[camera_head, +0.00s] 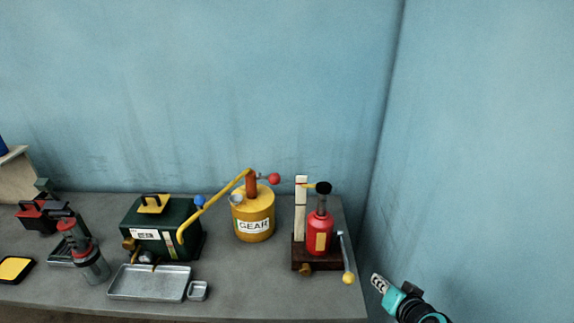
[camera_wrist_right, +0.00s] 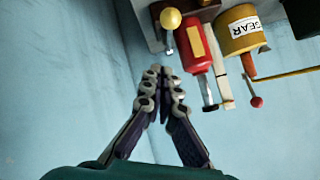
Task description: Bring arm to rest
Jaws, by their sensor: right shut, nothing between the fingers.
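My right gripper (camera_head: 378,283) is at the lower right in the head view, off the right end of the grey table (camera_head: 235,284). In the right wrist view the right gripper (camera_wrist_right: 161,72) has its fingertips together with nothing between them. It is apart from the red bottle stand, which is the closest thing to it. My left gripper is not in view.
On the table are a red bottle (camera_head: 320,236) on a stand with a yellow-knobbed lever (camera_head: 348,278), a yellow GEAR can (camera_head: 253,222), a dark green box (camera_head: 162,240), a metal tray (camera_head: 135,283) and a small dish (camera_head: 198,291). Blue walls stand behind and to the right.

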